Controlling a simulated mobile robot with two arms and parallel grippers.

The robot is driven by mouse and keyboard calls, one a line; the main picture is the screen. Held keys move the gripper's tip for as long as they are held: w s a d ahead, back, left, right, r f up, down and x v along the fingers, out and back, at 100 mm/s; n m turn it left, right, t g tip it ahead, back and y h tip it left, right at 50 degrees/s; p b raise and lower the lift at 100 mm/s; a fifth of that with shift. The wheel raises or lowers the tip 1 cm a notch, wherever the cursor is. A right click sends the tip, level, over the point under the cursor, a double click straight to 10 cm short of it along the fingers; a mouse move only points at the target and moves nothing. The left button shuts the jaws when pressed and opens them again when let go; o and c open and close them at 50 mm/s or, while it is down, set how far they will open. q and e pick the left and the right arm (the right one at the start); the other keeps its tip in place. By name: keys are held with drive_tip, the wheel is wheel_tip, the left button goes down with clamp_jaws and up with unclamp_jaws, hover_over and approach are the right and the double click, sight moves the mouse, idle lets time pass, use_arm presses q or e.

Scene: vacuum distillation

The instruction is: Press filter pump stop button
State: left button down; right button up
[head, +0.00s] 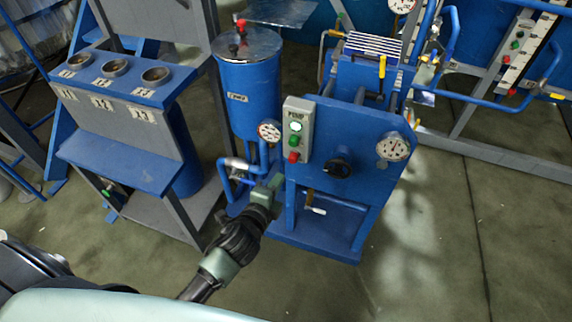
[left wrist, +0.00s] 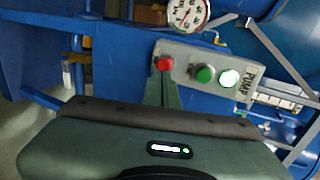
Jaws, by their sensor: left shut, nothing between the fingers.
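The grey pump control box (head: 299,113) is on the front of the blue filter unit (head: 345,125). Its red stop button (head: 293,157) is lowest, below a green button (head: 295,140) and a lit lamp (head: 296,126). My left gripper (head: 277,181) is shut and empty, a little below and left of the red button. In the left wrist view, the red button (left wrist: 164,63) shows just beyond the fingertips (left wrist: 163,82), with the green button (left wrist: 204,74) and bright lamp (left wrist: 228,78) to its right. I see no clear contact. My right gripper is out of view.
A round gauge (head: 269,130) and blue pipes sit left of the box. A black knob (head: 338,167) and another gauge (head: 393,147) are to its right. A blue tank (head: 250,90) stands behind. The floor at right is open.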

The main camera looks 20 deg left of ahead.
sight(290, 159)
use_arm(q)
drive_tip(key=x, duration=0.4)
drive_tip(key=r+x, duration=0.1)
drive_tip(key=x, duration=0.1)
drive_tip(key=shift+w+f, duration=0.1)
drive_tip(key=shift+w, duration=0.45)
